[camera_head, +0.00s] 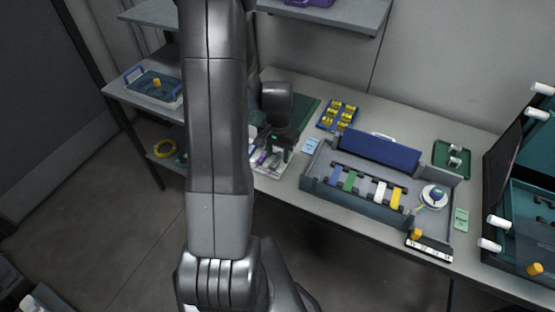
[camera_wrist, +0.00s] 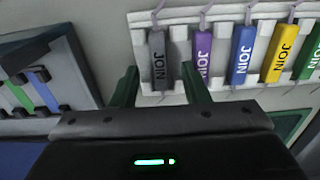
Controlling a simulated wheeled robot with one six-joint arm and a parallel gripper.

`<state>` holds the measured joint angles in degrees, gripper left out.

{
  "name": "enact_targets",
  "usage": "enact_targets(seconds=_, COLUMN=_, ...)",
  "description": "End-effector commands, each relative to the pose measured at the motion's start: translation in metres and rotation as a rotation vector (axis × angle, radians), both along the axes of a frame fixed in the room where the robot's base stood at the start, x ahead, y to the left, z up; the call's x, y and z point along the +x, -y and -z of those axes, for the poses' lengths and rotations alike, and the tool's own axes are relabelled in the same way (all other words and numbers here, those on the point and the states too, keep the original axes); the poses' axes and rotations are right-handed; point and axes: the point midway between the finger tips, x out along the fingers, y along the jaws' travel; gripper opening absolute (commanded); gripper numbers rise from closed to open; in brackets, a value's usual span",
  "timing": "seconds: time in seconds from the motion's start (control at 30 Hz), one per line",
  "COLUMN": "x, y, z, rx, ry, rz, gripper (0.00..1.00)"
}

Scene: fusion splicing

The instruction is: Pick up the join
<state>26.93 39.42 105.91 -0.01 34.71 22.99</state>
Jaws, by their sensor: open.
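In the wrist view several sleeves marked JOIN hang side by side in a white rack (camera_wrist: 178,14). They are a grey join (camera_wrist: 158,58), a purple join (camera_wrist: 203,52), a blue join (camera_wrist: 242,54), a yellow join (camera_wrist: 278,52) and a green join (camera_wrist: 310,50). My gripper (camera_wrist: 160,78) is open and empty, its green fingers reaching toward the rack. The grey join lies between the two fingertips in the picture; I see no contact. In the head view my gripper (camera_head: 281,143) is over the rack (camera_head: 272,172), which my arm partly covers.
A grey workstation (camera_head: 330,204) with blue, green, white and yellow strips stands to the right on the table (camera_head: 415,135). A blue tray of yellow pieces (camera_head: 338,115) and a green tray (camera_head: 452,158) lie behind. Dark equipment fills the far right.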

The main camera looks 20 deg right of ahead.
Motion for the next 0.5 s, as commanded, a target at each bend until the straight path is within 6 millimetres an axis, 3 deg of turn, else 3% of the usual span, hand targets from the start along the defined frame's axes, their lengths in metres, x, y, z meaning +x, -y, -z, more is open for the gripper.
enact_targets(seconds=0.13, x=-0.0004, y=-0.0001, z=0.0114, rx=0.0, ry=-0.001, rz=0.0, gripper=0.42)
enact_targets(seconds=0.4, x=-0.0001, y=0.0001, z=0.0134, rx=-0.001, ry=0.001, rz=0.0, gripper=0.42)
enact_targets(seconds=0.5, x=-0.0001, y=0.0001, z=0.0133, rx=-0.001, ry=0.001, rz=0.0, gripper=0.24)
